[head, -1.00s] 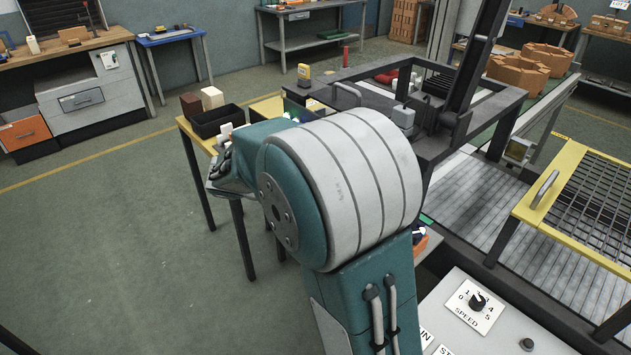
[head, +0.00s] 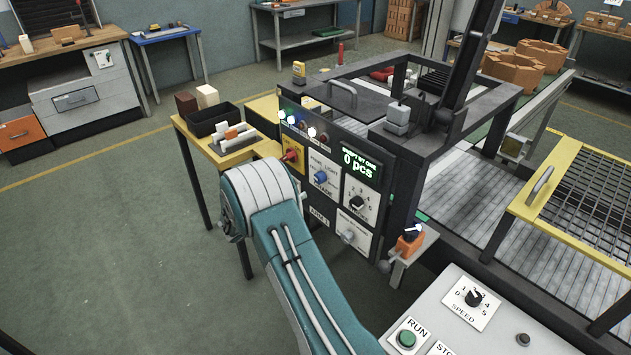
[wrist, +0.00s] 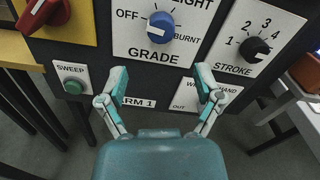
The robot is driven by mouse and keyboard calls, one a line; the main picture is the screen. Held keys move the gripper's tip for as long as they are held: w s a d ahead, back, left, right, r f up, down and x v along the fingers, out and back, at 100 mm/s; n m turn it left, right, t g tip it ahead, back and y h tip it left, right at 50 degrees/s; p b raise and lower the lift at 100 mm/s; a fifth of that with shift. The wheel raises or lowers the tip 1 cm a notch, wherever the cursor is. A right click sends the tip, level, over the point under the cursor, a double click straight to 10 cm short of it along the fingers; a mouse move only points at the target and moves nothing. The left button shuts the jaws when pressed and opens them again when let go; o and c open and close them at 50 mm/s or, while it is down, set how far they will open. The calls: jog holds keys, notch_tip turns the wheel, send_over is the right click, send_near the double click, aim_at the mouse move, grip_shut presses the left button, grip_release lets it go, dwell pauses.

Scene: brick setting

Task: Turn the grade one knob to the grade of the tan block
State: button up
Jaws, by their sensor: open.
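The grade knob is a blue dial (head: 320,177) on the dark control panel; it also shows at the top of the wrist view (wrist: 161,22). Its plate reads OFF, a partly cut-off word ending in IGHT, and BURNT; I cannot surely tell where its white mark points. A pale tan block (head: 207,96) stands beside a dark brown block (head: 186,104) behind the black bin on the yellow table. My gripper (wrist: 163,84) is open and empty, its fingers below the grade plate, apart from the knob. The head view hides it behind my arm.
A black bin (head: 212,119) sits on the yellow table. A grey console (head: 450,325) with RUN and SPEED controls stands at front right.

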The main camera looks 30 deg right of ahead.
aim_at(317, 180)
jog(key=d, duration=0.5)
jog(key=w+d, duration=0.1)
jog(key=d, duration=0.2)
jog(key=shift+a, duration=0.1)
jog(key=c, duration=1.2)
